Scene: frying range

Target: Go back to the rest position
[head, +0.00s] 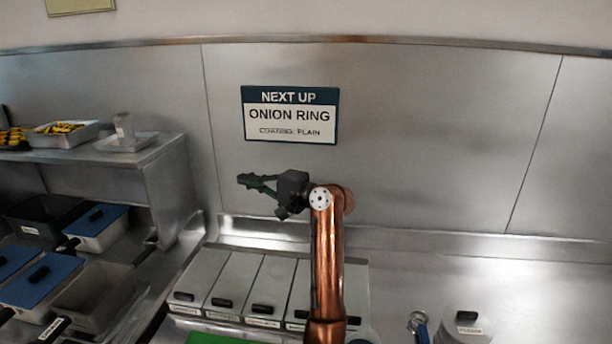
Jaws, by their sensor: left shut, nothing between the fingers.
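My left gripper (245,181) is dark and raised in front of the steel back wall, its fingers pointing left in the head view. It is shut and empty, clear of the counter and of the containers. Its copper-coloured arm comes up from the bottom of the picture and hides part of the lidded bins. My right gripper does not show.
A sign (290,116) reading "ONION RING" and "PLAIN" hangs on the wall. Several grey lidded bins (232,283) stand below. A shelf (160,150) with trays is at left, above blue-lidded containers (98,225). A lidded pot (467,328) stands lower right; counter beyond is clear.

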